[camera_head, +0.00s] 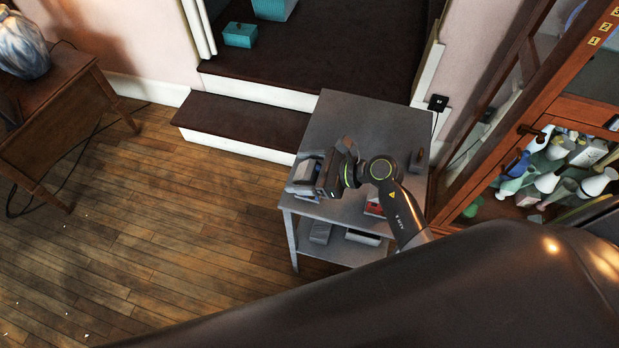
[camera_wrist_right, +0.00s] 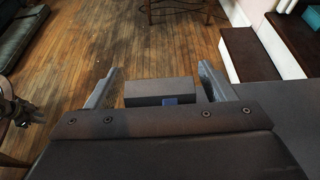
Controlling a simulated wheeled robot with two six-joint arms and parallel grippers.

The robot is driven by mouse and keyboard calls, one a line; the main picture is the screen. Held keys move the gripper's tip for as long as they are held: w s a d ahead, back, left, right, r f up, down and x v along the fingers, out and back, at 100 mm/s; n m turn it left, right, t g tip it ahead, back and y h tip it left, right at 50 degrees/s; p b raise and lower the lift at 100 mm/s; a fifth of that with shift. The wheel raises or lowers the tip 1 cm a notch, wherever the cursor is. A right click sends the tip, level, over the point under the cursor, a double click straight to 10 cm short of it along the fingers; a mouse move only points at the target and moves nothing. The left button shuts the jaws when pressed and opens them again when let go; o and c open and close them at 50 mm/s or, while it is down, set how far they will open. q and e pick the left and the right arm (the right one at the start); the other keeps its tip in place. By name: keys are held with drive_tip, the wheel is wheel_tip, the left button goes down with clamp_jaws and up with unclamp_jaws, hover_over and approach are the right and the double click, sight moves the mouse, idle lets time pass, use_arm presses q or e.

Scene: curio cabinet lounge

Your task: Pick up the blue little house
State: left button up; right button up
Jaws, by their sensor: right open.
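My right gripper (camera_head: 308,172) is over the front left edge of the grey table (camera_head: 375,115). Its fingers stand apart and open in the right wrist view (camera_wrist_right: 158,84). Between them is a grey block-like shape with a small blue patch (camera_wrist_right: 180,99). It looks like the blue little house, but only part of it shows, and I cannot tell whether the fingers touch it. In the head view a bluish-grey shape is at the fingertips, mostly hidden by the gripper.
A small dark object (camera_head: 417,160) stands at the table's right. A glass cabinet (camera_head: 570,112) with several vases is right. Carpeted steps (camera_head: 245,122) rise behind; wooden floor is clear left.

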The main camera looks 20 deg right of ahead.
drive_tip(key=shift+c, duration=0.5)
drive_tip(key=c, duration=1.1)
wheel_tip(320, 180, up, 10)
drive_tip(key=shift+r, duration=0.1)
